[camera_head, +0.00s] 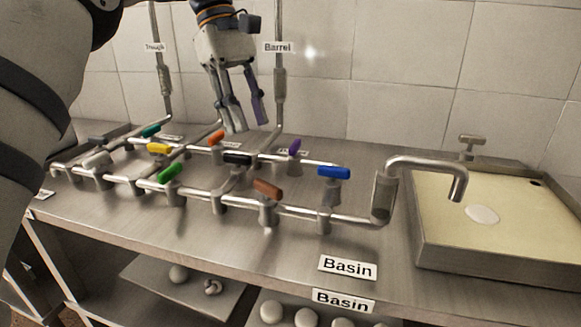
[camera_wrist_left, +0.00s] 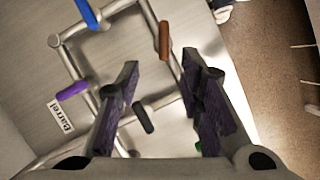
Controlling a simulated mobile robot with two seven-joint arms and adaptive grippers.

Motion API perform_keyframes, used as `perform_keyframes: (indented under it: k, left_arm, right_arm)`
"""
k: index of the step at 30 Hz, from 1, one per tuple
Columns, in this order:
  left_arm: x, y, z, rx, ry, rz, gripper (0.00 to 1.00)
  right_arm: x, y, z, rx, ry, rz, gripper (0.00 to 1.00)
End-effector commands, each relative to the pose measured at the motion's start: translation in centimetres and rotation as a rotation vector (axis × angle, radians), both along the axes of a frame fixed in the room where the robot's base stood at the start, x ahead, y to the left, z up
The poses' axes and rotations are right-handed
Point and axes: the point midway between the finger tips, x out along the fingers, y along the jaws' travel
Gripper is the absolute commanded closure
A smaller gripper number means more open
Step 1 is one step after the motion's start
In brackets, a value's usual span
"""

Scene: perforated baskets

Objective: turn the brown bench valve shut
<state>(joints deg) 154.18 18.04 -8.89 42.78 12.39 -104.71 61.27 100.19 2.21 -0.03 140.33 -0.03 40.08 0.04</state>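The brown valve handle (camera_head: 267,189) sits on the front pipe of the bench, left of the basin spout. It lies roughly in line with that pipe. In the left wrist view the brown handle (camera_wrist_left: 164,40) shows beyond and between my fingertips, untouched. My left gripper (camera_head: 246,112) hangs fingers-down above the back part of the pipework, behind the brown valve and to its left. In the wrist view its two fingers (camera_wrist_left: 163,75) are apart with nothing gripped. My right gripper is not in view.
Other handles crowd the pipes: black (camera_head: 237,158), blue (camera_head: 334,172), purple (camera_head: 294,147), orange (camera_head: 216,138), green (camera_head: 170,173) and yellow (camera_head: 158,149). A curved spout (camera_head: 430,162) reaches over the basin (camera_head: 470,262) at right. The bench front (camera_head: 170,228) is clear.

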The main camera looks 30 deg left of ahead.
Motion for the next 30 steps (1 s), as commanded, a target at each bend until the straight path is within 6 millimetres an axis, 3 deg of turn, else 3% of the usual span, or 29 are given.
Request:
perform_keyframes:
  k: [2,13,18,25,30]
  left_arm:
    - [-0.4,-0.6,-0.6,-0.001,-0.003,-0.003,0.66]
    - [-1.1,-3.8,-8.6,0.001,-0.005,-0.001,0.66]
    - [-1.1,-4.2,-10.0,0.001,-0.005,0.0,0.66]
    - [-1.1,-4.2,-10.1,0.001,-0.004,-0.001,0.66]
    - [-1.1,-4.2,-10.1,0.001,-0.004,-0.001,1.0]
  right_arm:
    - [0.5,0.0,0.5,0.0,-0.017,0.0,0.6]
    - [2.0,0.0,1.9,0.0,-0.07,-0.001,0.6]
    - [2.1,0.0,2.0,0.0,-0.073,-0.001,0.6]
    - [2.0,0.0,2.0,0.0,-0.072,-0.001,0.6]
    - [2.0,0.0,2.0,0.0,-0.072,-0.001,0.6]
